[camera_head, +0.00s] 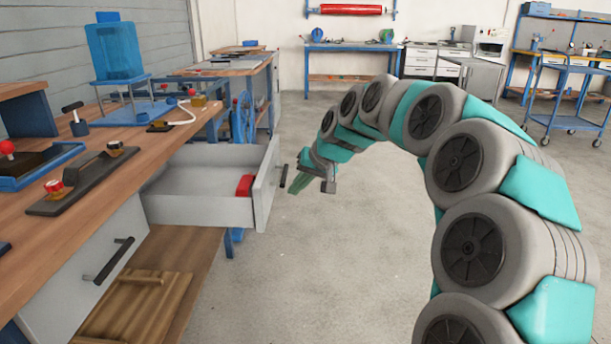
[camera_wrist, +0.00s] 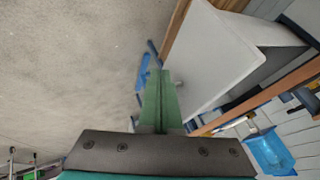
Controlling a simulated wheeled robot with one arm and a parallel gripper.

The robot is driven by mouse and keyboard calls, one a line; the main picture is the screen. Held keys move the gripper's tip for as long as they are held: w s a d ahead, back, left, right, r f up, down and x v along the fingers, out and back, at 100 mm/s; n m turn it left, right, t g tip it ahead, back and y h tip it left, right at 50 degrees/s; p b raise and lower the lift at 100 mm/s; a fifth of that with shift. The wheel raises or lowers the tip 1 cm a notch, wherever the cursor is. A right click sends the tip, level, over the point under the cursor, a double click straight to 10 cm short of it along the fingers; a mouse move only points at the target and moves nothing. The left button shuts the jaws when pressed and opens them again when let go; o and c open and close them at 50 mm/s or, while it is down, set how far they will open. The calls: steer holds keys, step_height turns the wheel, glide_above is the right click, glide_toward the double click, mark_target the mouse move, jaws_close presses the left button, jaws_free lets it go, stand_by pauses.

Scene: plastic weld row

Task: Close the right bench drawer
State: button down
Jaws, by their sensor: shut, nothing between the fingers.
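The open bench drawer (camera_head: 200,207) is grey and stands pulled out from under the wooden workbench. Its front panel (camera_head: 267,185) faces right and has a dark bar handle (camera_head: 283,176). A red block (camera_head: 245,185) lies inside the drawer. My gripper (camera_head: 296,187) is just right of the front panel, close to the handle, with its green fingers together and empty. I cannot tell in the head view whether it touches the handle. In the wrist view the closed fingers (camera_wrist: 161,88) point beside the pale drawer front (camera_wrist: 210,58), with its handle to their right.
The workbench (camera_head: 130,140) carries clamps, a blue-framed tray (camera_head: 40,165) and a blue container (camera_head: 115,52). A second, shut drawer (camera_head: 85,260) is nearer, above a shelf with a wooden board (camera_head: 140,305). The floor (camera_head: 330,260) right of the open drawer is clear.

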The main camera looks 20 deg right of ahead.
mark_target(269, 199)
steer(key=shift+w+a+f+p, duration=0.1)
steer(key=shift+w+a+f, duration=0.2)
steer(key=shift+a, duration=0.45)
steer(key=shift+w+a+f+p, duration=0.15)
steer(key=shift+w+a, duration=0.2)
steer(key=shift+a, duration=0.35)
steer(key=shift+w+a+f+p, duration=0.1)
steer(key=shift+w+a+f, duration=0.2)
steer(key=shift+a, duration=0.45)
steer(key=shift+w+a+r, duration=0.1)
